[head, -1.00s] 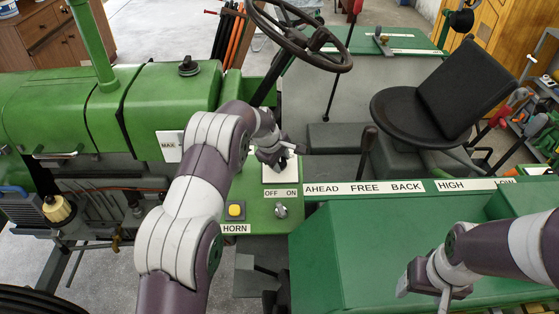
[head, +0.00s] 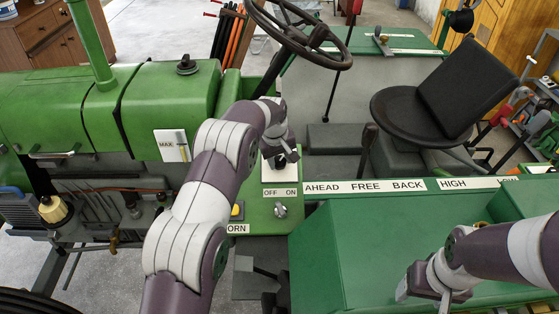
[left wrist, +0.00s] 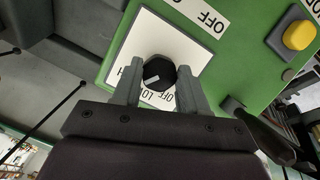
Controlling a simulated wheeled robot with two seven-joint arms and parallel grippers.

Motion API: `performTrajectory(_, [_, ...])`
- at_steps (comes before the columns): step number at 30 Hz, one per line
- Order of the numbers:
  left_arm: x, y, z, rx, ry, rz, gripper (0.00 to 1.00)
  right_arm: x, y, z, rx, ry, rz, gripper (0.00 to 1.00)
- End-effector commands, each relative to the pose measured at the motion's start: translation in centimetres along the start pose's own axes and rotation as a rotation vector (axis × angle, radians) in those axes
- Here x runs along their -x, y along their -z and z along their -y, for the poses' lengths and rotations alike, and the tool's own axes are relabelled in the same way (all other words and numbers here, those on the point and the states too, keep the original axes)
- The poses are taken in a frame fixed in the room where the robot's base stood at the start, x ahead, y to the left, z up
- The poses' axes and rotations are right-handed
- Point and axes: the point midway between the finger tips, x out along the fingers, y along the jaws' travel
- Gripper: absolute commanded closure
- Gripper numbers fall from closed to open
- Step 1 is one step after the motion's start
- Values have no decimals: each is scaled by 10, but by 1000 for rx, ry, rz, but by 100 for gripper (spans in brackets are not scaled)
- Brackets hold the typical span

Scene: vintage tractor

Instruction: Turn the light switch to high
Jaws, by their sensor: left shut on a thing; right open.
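The light switch is a round black knob (left wrist: 159,73) on a white plate (left wrist: 148,40) in the left wrist view. The plate's labels read OFF and LO, with an H partly covered by a finger. A pale mark shows on the knob's lower left, toward LO. My left gripper (left wrist: 157,76) is shut on the knob, one finger on each side. In the head view the white plate (head: 270,178) shows below my left gripper (head: 281,155), and my wrist hides most of the knob. My right gripper (head: 426,290) is open and empty above the green hood at right.
A toggle (head: 281,210) under the OFF ON label and a yellow horn button (head: 237,210) sit close by on the green panel. The steering wheel (head: 297,35) is above. A black lever (head: 368,140) and the seat (head: 425,105) stand to the right.

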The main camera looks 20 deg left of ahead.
Motion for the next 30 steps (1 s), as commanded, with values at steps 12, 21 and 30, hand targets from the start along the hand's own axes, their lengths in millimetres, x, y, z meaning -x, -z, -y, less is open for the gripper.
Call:
performTrajectory(12, [-4, -2, 1, -158, 52, 7, 88, -4, 0, 0, 0, 0, 0, 31])
performTrajectory(21, [-4, -2, 1, -177, 57, 7, 88, -4, 0, 0, 0, 0, 0, 31])
performTrajectory(30, [-4, -2, 1, -177, 57, 7, 32, -4, 0, 0, 0, 0, 0, 31])
